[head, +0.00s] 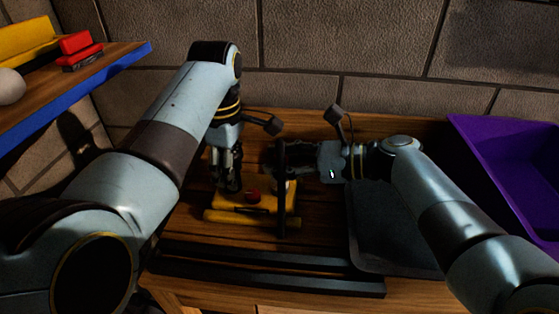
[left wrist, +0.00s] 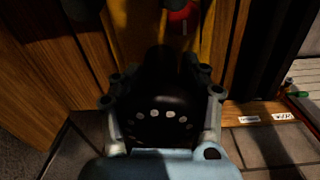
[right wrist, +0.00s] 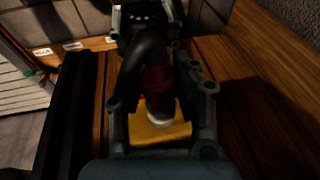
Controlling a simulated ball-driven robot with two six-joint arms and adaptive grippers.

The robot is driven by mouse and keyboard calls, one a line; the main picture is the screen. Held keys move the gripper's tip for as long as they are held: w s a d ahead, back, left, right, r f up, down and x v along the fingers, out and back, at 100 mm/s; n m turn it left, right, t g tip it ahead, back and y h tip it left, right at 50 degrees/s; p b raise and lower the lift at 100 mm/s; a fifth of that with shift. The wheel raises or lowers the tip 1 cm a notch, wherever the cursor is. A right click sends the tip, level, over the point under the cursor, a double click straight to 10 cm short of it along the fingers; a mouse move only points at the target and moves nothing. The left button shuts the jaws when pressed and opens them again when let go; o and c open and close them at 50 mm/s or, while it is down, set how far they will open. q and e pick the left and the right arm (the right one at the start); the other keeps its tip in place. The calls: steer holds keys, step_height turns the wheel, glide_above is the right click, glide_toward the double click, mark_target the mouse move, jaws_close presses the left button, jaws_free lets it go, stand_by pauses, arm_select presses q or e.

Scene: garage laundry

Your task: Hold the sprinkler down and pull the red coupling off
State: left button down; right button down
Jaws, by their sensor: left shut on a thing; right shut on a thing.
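The yellow sprinkler (head: 270,203) lies on the wooden bench, with a round red part (head: 253,196) on its top; that part also shows in the left wrist view (left wrist: 181,12). My left gripper (head: 229,184) points down at the sprinkler's left side and is shut on it; its fingertips are dark and hard to make out. The red coupling (right wrist: 158,80), on the end of a black hose (right wrist: 147,50), stands over a pale collar on the yellow base. My right gripper (head: 284,168) comes in from the right, shut on the coupling, with a finger either side. I cannot tell whether the coupling and collar touch.
A grey tray (head: 380,255) lies on the bench at right, beneath my right arm. A purple bin (head: 500,165) stands beyond it. Dark rails (head: 270,270) run along the front edge. A blue-edged shelf (head: 100,65) juts in at upper left. A block wall closes the back.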

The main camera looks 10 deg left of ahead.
mark_target(279, 150)
steer(key=shift+r, duration=0.15)
steer(key=shift+r, duration=1.85)
arm_select(q)
steer(key=c, duration=0.5)
jaws_free()
